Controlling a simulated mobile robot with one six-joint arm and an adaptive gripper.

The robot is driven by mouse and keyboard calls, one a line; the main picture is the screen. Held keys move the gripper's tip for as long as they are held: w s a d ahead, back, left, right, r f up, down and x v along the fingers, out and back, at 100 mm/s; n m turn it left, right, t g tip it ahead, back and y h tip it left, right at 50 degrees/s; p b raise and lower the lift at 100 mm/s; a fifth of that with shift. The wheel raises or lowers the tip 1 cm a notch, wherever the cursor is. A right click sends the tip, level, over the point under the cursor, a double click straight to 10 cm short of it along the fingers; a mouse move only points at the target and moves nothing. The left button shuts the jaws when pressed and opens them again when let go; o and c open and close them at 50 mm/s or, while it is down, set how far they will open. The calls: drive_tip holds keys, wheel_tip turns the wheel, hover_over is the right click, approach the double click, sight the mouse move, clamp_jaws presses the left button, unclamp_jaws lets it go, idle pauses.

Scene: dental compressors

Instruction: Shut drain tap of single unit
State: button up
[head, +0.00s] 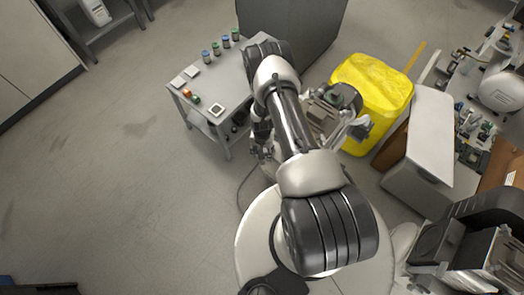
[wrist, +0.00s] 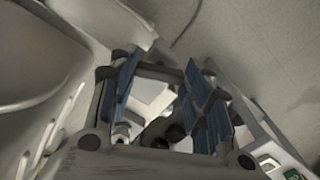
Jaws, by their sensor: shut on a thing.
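My gripper (wrist: 165,112) fills the middle of the wrist view, with blue pads on both sides of a gap. It is shut on a dark rounded part (wrist: 158,132), partly hidden by the fingers; I cannot tell for sure whether this is the drain tap. A pale body with slots (wrist: 62,125) lies along the left of the wrist view, close beside the gripper. In the head view my arm covers much of the centre, and the grip itself cannot be made out. No whole single compressor unit can be clearly picked out.
A grey table (head: 232,88) with small bottles (head: 226,42) stands behind my arm. A yellow bin (head: 378,85) and a pale box (head: 425,125) stand to the right, near a cluttered bench (head: 470,150). Open floor (head: 120,190) lies to the left.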

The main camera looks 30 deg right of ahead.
drive_tip(key=m, duration=0.4)
drive_tip(key=shift+m, duration=0.4)
idle(0.4)
drive_tip(key=o, duration=1.1)
drive_tip(key=shift+c, duration=0.2)
drive_tip(key=shift+r, duration=0.15)
wheel_tip(320, 180, up, 12)
